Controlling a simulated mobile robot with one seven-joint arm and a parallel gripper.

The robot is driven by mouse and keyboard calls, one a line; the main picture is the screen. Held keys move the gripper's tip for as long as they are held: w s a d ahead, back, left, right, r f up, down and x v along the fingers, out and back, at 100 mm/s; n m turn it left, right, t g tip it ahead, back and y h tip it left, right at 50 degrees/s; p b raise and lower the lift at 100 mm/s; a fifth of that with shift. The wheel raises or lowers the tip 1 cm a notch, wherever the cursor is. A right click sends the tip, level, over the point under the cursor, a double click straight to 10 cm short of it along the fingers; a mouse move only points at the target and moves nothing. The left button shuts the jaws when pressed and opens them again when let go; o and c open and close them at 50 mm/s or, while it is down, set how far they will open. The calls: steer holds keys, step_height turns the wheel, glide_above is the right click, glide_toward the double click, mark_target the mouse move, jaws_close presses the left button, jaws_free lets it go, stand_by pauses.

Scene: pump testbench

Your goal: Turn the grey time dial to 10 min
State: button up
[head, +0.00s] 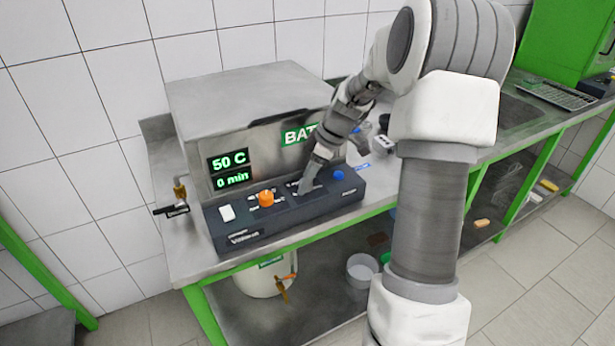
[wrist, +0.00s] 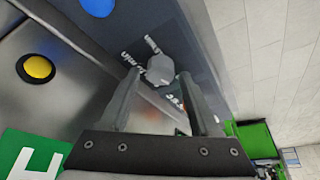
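The grey time dial (wrist: 160,69) sits on the dark control panel, with white markings around it, in the wrist view. My gripper (wrist: 160,74) is open, with one finger on each side of the dial and a small gap visible on both sides. In the head view my gripper (head: 307,186) points down at the panel, between the orange knob (head: 266,198) and the blue button (head: 338,174). The display (head: 231,172) reads 50 C and 0 min.
The control panel (head: 262,228) also bears a white switch (head: 227,213) at its left. The metal bath (head: 245,95) with a green label (head: 300,134) rises behind it. A tap (head: 180,192) sticks out on the left. A keyboard (head: 556,95) lies at the far right.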

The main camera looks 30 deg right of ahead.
jaws_close()
steer(key=shift+m+b, duration=0.3)
steer(key=m+t+h+b, duration=0.1)
steer(key=m+b, duration=0.1)
steer(key=m, duration=0.1)
steer(key=shift+f+m, duration=0.1)
steer(key=shift+m, duration=0.2)
steer(key=m+h, duration=0.1)
steer(key=m, duration=0.1)
steer(key=m+h, duration=0.1)
steer(key=m, duration=0.2)
steer(key=shift+s+a+r+t, duration=0.1)
steer(key=shift+a+r+t, duration=0.1)
steer(key=shift+t, duration=0.2)
steer(key=m+h+p, duration=0.1)
steer(key=m, duration=0.2)
steer(key=m+h+p, duration=0.1)
steer(key=m+p, duration=0.1)
steer(key=m, duration=0.1)
steer(key=shift+a+m+g+h, duration=0.15)
steer(key=shift+m+g+h, duration=0.15)
steer(key=shift+m+g, duration=0.1)
steer(key=m+p, duration=0.1)
steer(key=m, duration=0.1)
steer(key=m+g+h+p, duration=0.1)
steer(key=m, duration=0.2)
steer(key=shift+h+p, duration=0.3)
steer(key=shift+p, duration=0.05)
steer(key=shift+f+m, duration=0.1)
steer(key=shift+m, duration=0.3)
